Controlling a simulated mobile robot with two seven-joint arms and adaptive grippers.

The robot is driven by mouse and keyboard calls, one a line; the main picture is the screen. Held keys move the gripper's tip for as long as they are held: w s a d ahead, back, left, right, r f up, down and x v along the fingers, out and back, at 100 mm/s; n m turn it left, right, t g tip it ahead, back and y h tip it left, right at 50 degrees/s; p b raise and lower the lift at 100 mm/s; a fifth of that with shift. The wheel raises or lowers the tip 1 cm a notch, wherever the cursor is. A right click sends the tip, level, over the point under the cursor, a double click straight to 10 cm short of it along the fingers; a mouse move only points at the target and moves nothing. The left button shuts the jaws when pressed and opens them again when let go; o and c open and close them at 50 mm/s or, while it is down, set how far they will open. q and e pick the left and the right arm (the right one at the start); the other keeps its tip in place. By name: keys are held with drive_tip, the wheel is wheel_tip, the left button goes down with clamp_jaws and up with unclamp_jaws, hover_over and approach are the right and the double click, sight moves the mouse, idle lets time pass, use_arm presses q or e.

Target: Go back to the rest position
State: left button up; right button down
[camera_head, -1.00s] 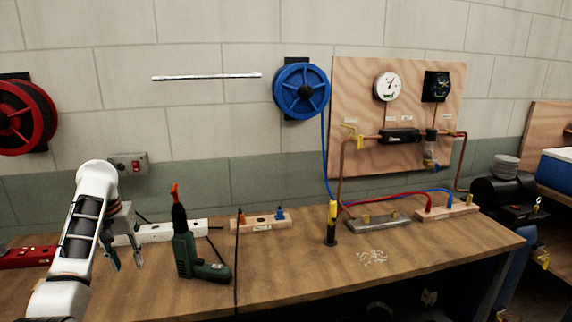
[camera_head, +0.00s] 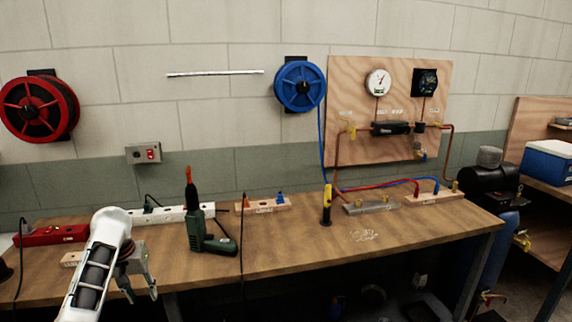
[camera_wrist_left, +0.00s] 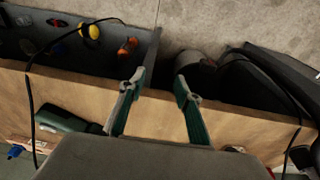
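My left gripper (camera_head: 141,288) is at the lower left in the head view, in front of the workbench (camera_head: 290,245) near its front edge. Its two fingers are apart with nothing between them. In the left wrist view the gripper (camera_wrist_left: 160,92) also shows open and empty, above the bench's front edge and the floor. My right gripper is not in either view.
A green tool (camera_head: 205,236) with a red tip stands on the bench near my left arm. A white power strip (camera_head: 165,214), a red strip (camera_head: 50,236) and a yellow-black tool (camera_head: 326,208) are also there. The bench middle is mostly clear.

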use_arm(q)
drive_tip(key=s+d+f+m+t, duration=0.1)
drive_tip(key=s+d+f, duration=0.2)
drive_tip(key=s+f, duration=0.35)
drive_tip(key=s+d+f+m+t, duration=0.1)
drive_tip(key=s+d+f, duration=0.15)
drive_tip(key=f, duration=0.65)
drive_tip(key=s+d+f+t, duration=0.2)
drive_tip(key=s+f, duration=0.3)
drive_tip(key=f, duration=0.2)
drive_tip(key=s+d+m+t+h, duration=0.1)
drive_tip(key=s+d+m+t, duration=0.1)
drive_tip(key=s+d, duration=0.3)
drive_tip(key=s+d+m+t+h, duration=0.1)
drive_tip(key=s+d, duration=0.4)
drive_tip(key=s, duration=0.8)
drive_tip(key=shift+s+d+r+m+t, duration=0.15)
drive_tip(key=shift+s+r+m+t, duration=0.25)
drive_tip(key=shift+m+t, duration=0.45)
